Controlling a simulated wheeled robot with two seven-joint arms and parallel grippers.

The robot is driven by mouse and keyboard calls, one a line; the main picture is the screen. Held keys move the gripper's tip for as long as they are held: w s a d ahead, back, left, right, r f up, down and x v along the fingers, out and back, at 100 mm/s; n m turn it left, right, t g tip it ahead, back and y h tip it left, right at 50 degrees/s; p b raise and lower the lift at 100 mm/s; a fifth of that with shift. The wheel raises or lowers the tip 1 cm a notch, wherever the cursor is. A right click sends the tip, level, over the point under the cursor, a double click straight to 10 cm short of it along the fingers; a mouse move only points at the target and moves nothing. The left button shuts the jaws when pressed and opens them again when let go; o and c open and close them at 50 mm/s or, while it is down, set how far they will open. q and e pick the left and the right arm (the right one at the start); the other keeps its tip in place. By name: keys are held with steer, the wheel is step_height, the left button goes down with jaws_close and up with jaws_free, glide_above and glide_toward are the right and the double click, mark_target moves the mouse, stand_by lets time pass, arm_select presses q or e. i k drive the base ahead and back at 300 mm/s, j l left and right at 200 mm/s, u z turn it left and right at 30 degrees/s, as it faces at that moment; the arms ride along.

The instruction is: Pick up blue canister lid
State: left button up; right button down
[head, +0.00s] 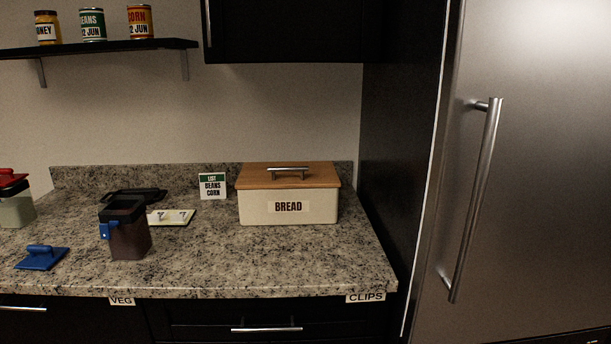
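The blue canister lid (41,258) lies flat on the granite counter at the front left, with its blue grip on top. To its right, apart from it, stands an upright dark brown canister (131,242) with a black upper rim and a blue clip (106,231) on its left side. Neither of my grippers shows in the head view.
A canister with a red lid (14,178) stands at the left edge. Behind the dark canister are a black object (150,194) and a pale plate with small items. A list card (212,186) and bread box (288,207) stand right. The front right counter is clear.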

mark_target(41, 257)
steer(key=u, duration=1.4)
steer(key=i+l+z, duration=0.55)
steer(key=i+l, duration=0.05)
